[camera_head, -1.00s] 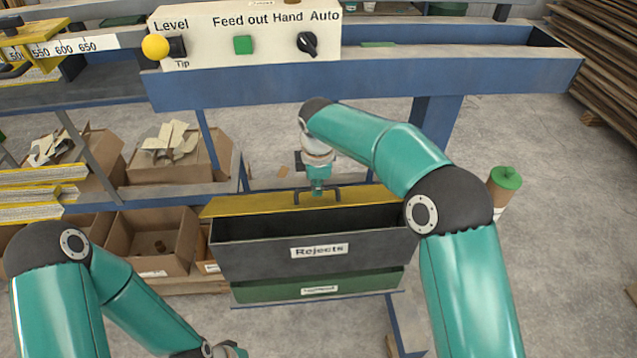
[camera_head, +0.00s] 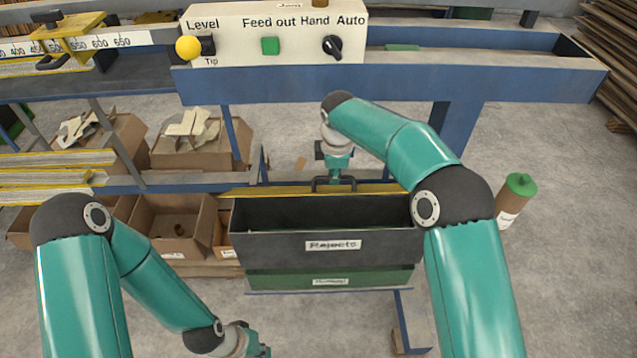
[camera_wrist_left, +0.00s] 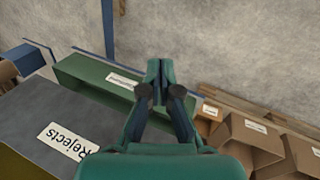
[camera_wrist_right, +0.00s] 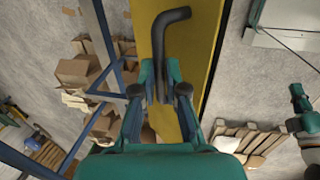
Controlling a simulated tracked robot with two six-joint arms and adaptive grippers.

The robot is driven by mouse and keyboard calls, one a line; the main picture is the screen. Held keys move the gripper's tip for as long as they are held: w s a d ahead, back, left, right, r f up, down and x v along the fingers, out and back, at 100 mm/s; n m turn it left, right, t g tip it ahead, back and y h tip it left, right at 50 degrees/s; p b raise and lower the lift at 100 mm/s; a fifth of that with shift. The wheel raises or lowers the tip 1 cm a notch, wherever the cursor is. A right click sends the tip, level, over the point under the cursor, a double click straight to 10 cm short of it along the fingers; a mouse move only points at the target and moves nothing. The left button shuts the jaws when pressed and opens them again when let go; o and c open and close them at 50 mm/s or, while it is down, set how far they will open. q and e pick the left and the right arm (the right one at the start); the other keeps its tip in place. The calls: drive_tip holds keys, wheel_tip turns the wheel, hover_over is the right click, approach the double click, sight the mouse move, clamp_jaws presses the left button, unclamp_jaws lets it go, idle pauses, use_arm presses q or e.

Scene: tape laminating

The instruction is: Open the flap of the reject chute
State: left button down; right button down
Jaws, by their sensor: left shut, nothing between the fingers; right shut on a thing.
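The reject chute is a dark grey box labelled "Rejects" (camera_head: 290,245), in the middle of the head view. Its yellow flap (camera_head: 265,191) shows as a thin strip along the far rim, seen nearly edge-on, and the box's mouth is open. The black bar handle (camera_head: 318,185) is on the flap. My right gripper (camera_head: 335,179) is shut on this handle; the handle (camera_wrist_right: 170,17) also shows between its fingers in the right wrist view. My left gripper (camera_wrist_left: 160,66) is shut and empty, low in front of the chute; the head view shows it at the bottom edge.
A green box (camera_head: 285,283) sits under the chute. Cardboard boxes (camera_head: 165,222) stand to the left on and below a shelf. A blue machine frame with a control panel (camera_head: 300,45) runs above. A green-capped container (camera_head: 508,207) stands right of my right arm.

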drive_tip(key=shift+f, duration=0.35)
use_arm(q)
drive_tip(key=w+a+r+m+y, duration=0.15)
drive_tip(key=w+r+m, duration=0.35)
drive_tip(key=m, duration=0.6)
drive_tip(key=w+r+m+t+y, duration=0.15)
drive_tip(key=w+r+m, duration=0.3)
drive_tip(key=m, duration=0.75)
drive_tip(key=w+r+m+y, duration=0.2)
drive_tip(key=w+r+m, duration=0.3)
drive_tip(key=m, duration=0.6)
drive_tip(key=w+d+r+m+t+h, duration=0.1)
drive_tip(key=w+d+r+m+t, duration=0.35)
drive_tip(key=d+r, duration=0.65)
drive_tip(key=w+a+f, duration=0.1)
drive_tip(key=w+f, duration=0.3)
drive_tip(key=w, duration=0.4)
drive_tip(key=shift+w+a+n+g, duration=0.15)
drive_tip(key=shift+a+n+g, duration=0.2)
drive_tip(key=shift+n, duration=0.1)
